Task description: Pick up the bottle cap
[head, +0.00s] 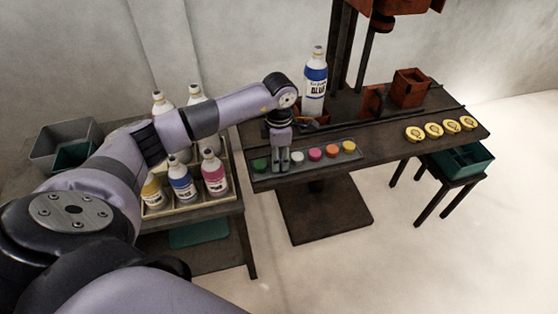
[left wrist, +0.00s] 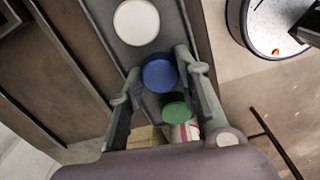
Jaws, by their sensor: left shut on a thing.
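A row of coloured bottle caps lies in a narrow grey tray (head: 303,160) at the front left of the dark table. My left gripper (head: 283,166) is over the tray between the green cap (head: 260,164) and the white cap (head: 296,155). In the left wrist view the fingers are shut on the blue cap (left wrist: 160,74), with the green cap (left wrist: 176,108) and white cap (left wrist: 136,22) on either side. The gripper hides the blue cap in the head view; I cannot tell whether it touches the tray. My right gripper is not in view.
A blue-labelled bottle (head: 315,75) stands upright behind the tray. Several yellow round pieces (head: 434,131) lie on the table's right. A crate (head: 195,205) of bottles stands left. A brown box (head: 409,88) sits at the back right; a green bin (head: 462,158) stands lower right.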

